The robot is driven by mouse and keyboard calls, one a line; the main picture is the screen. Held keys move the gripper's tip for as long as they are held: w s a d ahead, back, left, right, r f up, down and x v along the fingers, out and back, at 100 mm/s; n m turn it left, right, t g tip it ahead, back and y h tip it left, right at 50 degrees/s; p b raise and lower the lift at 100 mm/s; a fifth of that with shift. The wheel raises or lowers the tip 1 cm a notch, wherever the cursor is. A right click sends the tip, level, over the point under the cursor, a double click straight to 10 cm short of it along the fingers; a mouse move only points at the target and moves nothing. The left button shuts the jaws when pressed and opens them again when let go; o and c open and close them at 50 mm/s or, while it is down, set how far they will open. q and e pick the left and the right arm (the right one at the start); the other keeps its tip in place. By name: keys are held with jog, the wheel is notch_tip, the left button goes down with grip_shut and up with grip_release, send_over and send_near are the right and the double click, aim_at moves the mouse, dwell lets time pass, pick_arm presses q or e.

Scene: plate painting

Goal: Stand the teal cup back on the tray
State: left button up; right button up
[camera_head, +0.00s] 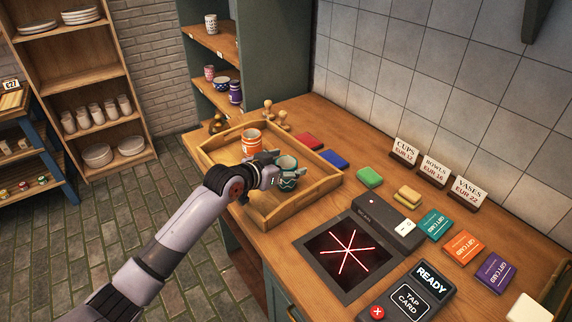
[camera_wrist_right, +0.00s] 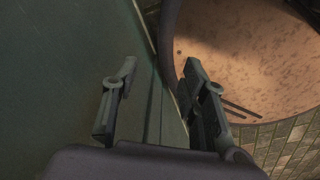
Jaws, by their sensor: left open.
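The teal cup (camera_head: 287,166) is at the right part of the wooden tray (camera_head: 318,189) in the head view. An orange patterned cup (camera_head: 251,142) stands upright in the tray, left of the teal one. My right gripper (camera_wrist_right: 160,100) shows in its wrist view, open, with nothing between its fingers.
Right of the tray lie red (camera_head: 309,141), blue (camera_head: 334,159) and green (camera_head: 369,177) blocks, then a scanner (camera_head: 343,252) and card reader (camera_head: 416,294). Wooden stamps (camera_head: 283,120) stand behind the tray. Price signs (camera_head: 435,170) line the wall. Shelves with cups stand at back left.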

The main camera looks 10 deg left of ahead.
pick_arm(q)
jog(key=shift+r, duration=0.2)
jog(key=b+v, duration=0.1)
jog(key=v, duration=1.1)
jog(key=shift+f, duration=0.15)
